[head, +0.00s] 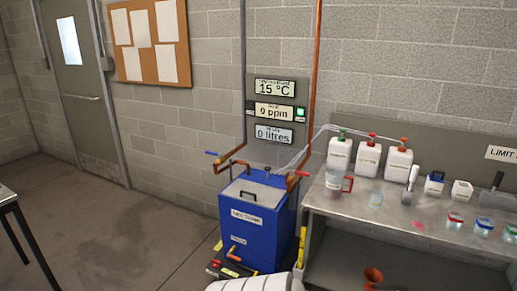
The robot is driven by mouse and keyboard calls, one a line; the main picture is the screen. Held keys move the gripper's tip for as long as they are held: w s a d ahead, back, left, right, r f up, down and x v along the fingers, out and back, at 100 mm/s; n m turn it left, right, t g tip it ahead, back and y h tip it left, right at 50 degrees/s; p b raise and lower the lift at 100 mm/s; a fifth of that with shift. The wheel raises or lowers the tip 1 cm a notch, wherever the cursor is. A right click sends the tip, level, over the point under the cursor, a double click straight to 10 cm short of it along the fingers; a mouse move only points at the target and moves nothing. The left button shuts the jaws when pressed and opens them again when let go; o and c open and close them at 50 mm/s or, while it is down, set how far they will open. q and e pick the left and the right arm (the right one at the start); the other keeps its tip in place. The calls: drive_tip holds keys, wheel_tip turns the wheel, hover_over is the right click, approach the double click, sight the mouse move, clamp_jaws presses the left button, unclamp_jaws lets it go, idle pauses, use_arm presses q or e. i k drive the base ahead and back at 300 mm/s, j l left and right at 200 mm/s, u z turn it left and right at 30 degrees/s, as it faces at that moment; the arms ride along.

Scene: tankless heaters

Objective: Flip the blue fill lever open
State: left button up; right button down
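The blue fill lever (211,153) is a small blue handle at the left of the copper pipework above the blue tank (253,235). It sticks out sideways, roughly level, near a copper elbow (222,167). A grey pipe runs down the wall to this pipework. The valve body is too small to make out clearly. Neither of my grippers shows in the head view.
A red lever (301,173) sits on the copper pipe at the tank's right. A wall panel (280,112) reads 15 °C, 0 ppm and 0 litres. A metal bench (400,213) with bottles stands right. Floor left of the tank is clear.

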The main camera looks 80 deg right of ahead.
sight(212, 153)
drive_tip(key=l+z, duration=0.25)
drive_tip(key=z, duration=0.2)
drive_tip(key=i+l+z, duration=0.1)
drive_tip(key=l+z, duration=0.15)
drive_tip(key=z, duration=0.2)
drive_tip(key=i+l+z, duration=0.1)
drive_tip(key=z, duration=0.35)
drive_tip(key=i+l+z, duration=0.15)
drive_tip(key=l+z, duration=0.15)
drive_tip(key=z, duration=0.15)
drive_tip(key=i+l+z, duration=0.2)
drive_tip(key=i+l, duration=0.15)
drive_tip(key=i+l+z, duration=0.2)
drive_tip(key=i, duration=0.35)
